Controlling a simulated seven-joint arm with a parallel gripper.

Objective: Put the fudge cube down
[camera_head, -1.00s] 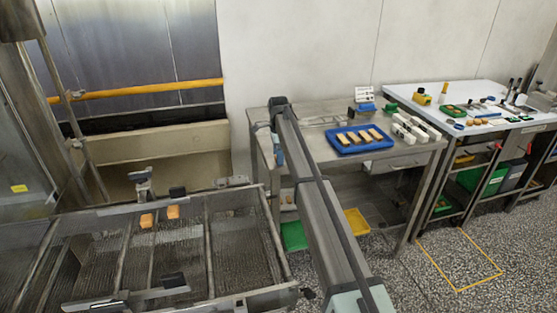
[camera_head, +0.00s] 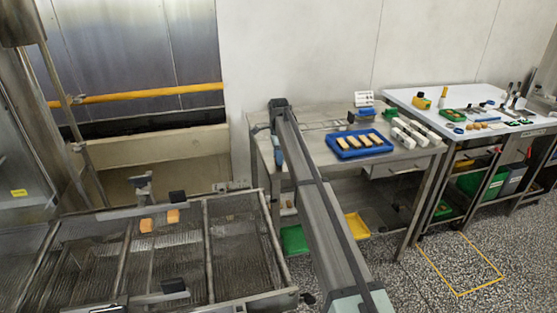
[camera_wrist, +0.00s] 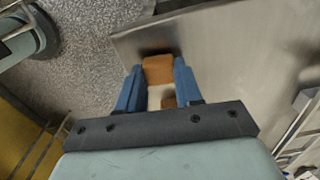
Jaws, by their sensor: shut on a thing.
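My gripper (camera_wrist: 158,72) has blue fingers shut on an orange-brown fudge cube (camera_wrist: 157,69) at their tips in the wrist view. The cube is in front of the steel table (camera_wrist: 225,60), near its edge; I cannot tell whether it touches the top. A smaller brown patch (camera_wrist: 168,103) shows between the fingers, closer to the palm. In the head view, one blue finger (camera_head: 279,157) shows below the arm's end by the table's left side (camera_head: 310,113), and the held cube is hidden. Two other fudge cubes (camera_head: 146,225) (camera_head: 173,216) lie on the enrober mesh (camera_head: 236,250).
A blue tray (camera_head: 345,155) with several bars stands on the steel table, beside white blocks (camera_head: 410,132). A white-topped table (camera_head: 400,97) with tools adjoins on the right. Green (camera_head: 293,240) and yellow (camera_head: 357,226) bins sit below. The table's front left is mostly clear.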

